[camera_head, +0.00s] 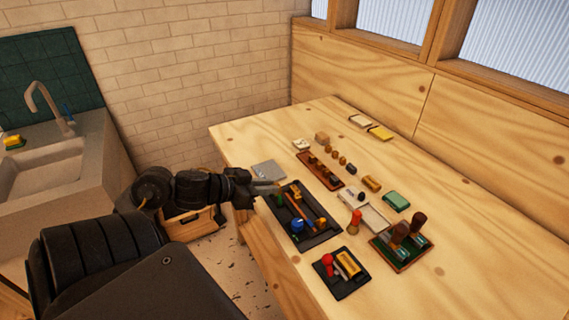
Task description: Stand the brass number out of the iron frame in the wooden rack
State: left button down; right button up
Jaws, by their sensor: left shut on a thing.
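My left gripper (272,187) reaches in from the left, low over the upper left edge of a dark tray-like frame (327,236), which looks like the iron frame. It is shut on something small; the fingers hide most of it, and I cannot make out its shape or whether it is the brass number. A long brown bar, a blue knob (297,225) and other small pieces lie in the dark frame. A narrow reddish-brown wooden rack (310,163) lies behind it, with small dark pieces in it. My right gripper is not in view.
Several small brown and brass pieces (343,160) stand in a row behind the rack. A black tray (325,284) with a red knob is at the front; a board with brown-handled tools (385,256) is to the right. The table's right front is clear.

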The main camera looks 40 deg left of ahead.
pick_arm(q)
jog(key=shift+v, duration=2.45)
